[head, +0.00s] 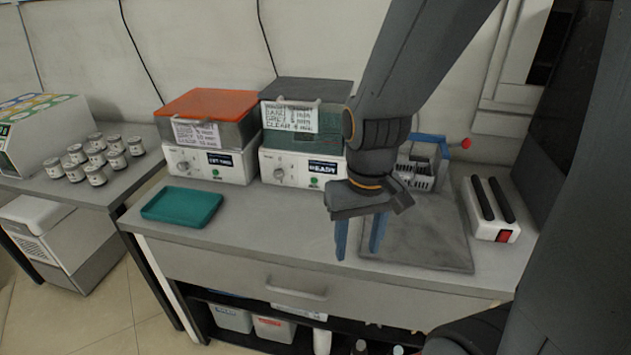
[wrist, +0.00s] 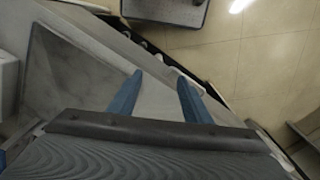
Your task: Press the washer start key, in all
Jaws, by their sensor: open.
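Two white box machines stand side by side at the back of the counter. The left machine (head: 208,171) has an orange lid, a knob, a dark display and a small green key (head: 216,173). The right machine (head: 300,178) has a dark grey lid, a greenish tub, a knob, a display that seems to read READY and a green key (head: 313,184). I cannot tell from the labels which is the washer. My gripper (head: 358,251) is open and empty, pointing down in front and to the right of the right machine, apart from both keys. Its blue fingers show in the wrist view (wrist: 160,77).
A teal tray (head: 182,220) lies front left on the counter. Several jars stand on the left table.

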